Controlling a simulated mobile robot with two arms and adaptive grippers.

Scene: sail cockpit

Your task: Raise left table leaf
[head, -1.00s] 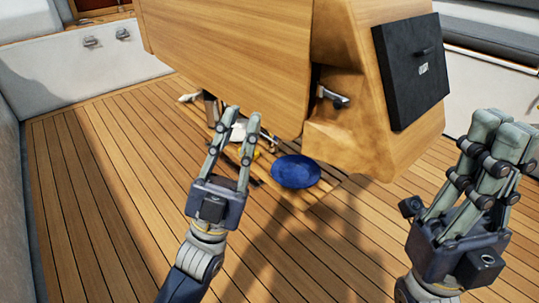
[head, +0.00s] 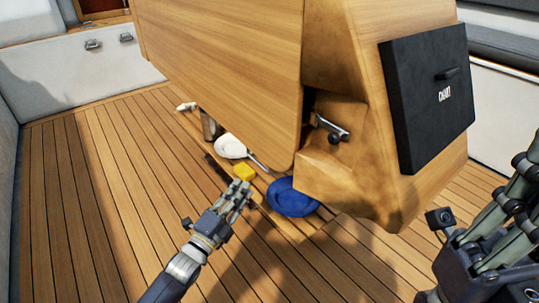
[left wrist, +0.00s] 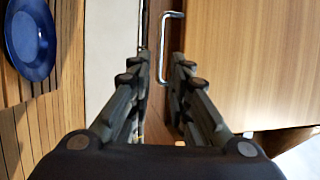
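The left table leaf (head: 220,50) is a broad wooden panel hanging down along the side of the wooden table pedestal (head: 345,195). A metal latch with a dark knob (head: 330,130) is at the pedestal's end, beside the leaf's edge. My left gripper (head: 243,187) is low, below the leaf's lower edge and apart from it. In the left wrist view its fingers (left wrist: 162,58) are apart with nothing between them; a wooden panel (left wrist: 250,60) and a U-shaped metal handle (left wrist: 166,45) lie beyond. My right gripper (head: 515,205) is partly cut off at the right edge, clear of the table.
A blue plate (head: 292,198), yellow block (head: 244,172) and white utensil (head: 230,146) lie on a low slatted shelf beneath the table. A black box (head: 428,100) is on the pedestal's end. The deck (head: 90,200) at left is clear. Benches border the cockpit.

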